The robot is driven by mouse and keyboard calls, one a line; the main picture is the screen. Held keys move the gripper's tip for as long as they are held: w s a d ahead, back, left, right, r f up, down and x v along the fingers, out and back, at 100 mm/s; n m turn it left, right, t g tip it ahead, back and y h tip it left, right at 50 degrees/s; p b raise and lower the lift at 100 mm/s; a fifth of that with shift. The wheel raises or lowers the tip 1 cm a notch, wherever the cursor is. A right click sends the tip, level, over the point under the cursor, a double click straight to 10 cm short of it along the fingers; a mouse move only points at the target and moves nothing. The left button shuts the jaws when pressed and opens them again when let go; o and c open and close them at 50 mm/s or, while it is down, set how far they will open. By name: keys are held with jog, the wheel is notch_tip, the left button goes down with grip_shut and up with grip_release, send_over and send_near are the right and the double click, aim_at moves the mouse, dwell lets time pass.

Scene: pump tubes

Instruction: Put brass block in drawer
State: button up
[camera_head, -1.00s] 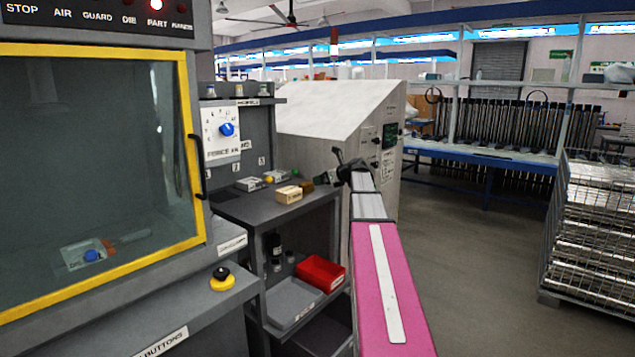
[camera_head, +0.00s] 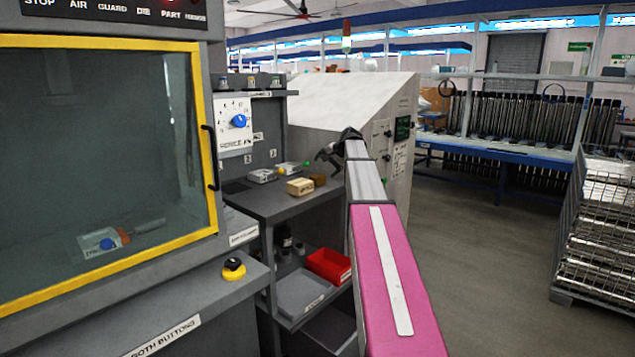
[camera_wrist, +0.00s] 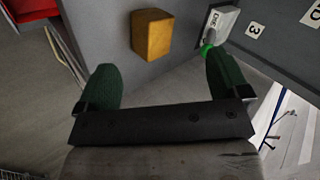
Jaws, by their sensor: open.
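In the head view my gripper (camera_head: 328,156) is small and dark at the end of my arm, above the back right of the bench. I cannot make out a drawer for certain.
A red bin (camera_head: 329,265) and a grey tray (camera_head: 303,296) stand on the shelf below. Small labelled parts (camera_head: 262,176) lie at the back of the bench. A machine with a yellow-framed window (camera_head: 110,165) is at left, a pale cabinet (camera_head: 345,100) behind.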

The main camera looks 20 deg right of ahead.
aim_at(318, 176)
jog(key=w+n+g+h, duration=0.1)
jog(key=n, duration=0.3)
jog(key=w+a+f+n+g+h, duration=0.1)
jog(key=n, duration=0.4)
jog(key=w+a+n+g, duration=0.1)
jog(key=n, duration=0.4)
jog(key=shift+w+f+h, duration=0.3)
jog(key=shift+f+h, duration=0.1)
jog(key=shift+d+x, duration=0.15)
jog(key=shift+x, duration=1.25)
jog(key=shift+d+x, duration=0.2)
jog(key=shift+x, duration=1.2)
jog(key=c, duration=1.3)
grip_shut()
jog(key=shift+r, duration=0.1)
